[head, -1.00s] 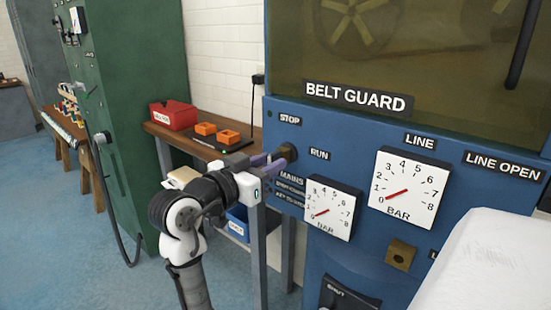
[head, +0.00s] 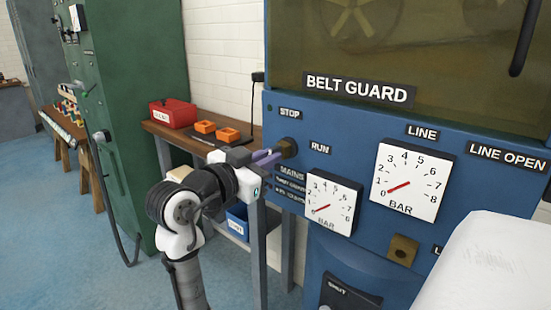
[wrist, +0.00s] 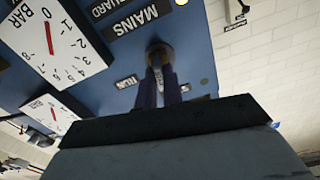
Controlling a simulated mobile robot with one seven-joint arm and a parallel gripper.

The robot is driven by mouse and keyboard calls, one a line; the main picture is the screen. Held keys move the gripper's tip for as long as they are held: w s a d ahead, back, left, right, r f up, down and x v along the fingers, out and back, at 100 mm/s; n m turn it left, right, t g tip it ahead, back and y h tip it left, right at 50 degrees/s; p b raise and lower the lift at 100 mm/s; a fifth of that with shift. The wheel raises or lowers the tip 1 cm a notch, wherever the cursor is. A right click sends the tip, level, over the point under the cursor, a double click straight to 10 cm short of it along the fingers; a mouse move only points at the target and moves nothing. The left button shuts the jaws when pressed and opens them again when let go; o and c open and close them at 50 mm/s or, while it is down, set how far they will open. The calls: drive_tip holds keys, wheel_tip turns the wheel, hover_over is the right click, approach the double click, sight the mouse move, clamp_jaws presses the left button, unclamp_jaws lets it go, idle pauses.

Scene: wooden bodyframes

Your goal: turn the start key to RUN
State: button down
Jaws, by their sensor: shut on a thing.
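The start key switch (head: 287,147) is a dark round fitting on the blue panel (head: 350,140), between the STOP label (head: 290,112) and the RUN label (head: 320,148). My gripper (head: 272,157) reaches it from the left with its purple fingers closed at the switch. In the wrist view, my fingers (wrist: 159,85) meet at the brownish round switch (wrist: 159,52), and the RUN label (wrist: 126,82) shows beside them, upside down. The key itself is hidden between and behind the fingers, so I cannot tell its exact angle.
Two BAR gauges stand right of the switch, a smaller one (head: 328,205) and a larger one (head: 409,182). A wooden bench (head: 180,136) with a red box (head: 172,113) and orange trays (head: 217,131) is behind my arm. A green cabinet (head: 130,100) stands at left.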

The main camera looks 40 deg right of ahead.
drive_tip(key=m+b, duration=0.5)
drive_tip(key=m, duration=0.2)
idle(0.5)
drive_tip(key=shift+f+m+b, duration=0.1)
drive_tip(key=shift+m+b, duration=0.2)
drive_tip(key=m+b, duration=0.4)
drive_tip(key=m, duration=0.2)
drive_tip(key=c, duration=1.5)
unclamp_jaws()
drive_tip(key=shift+o, duration=0.2)
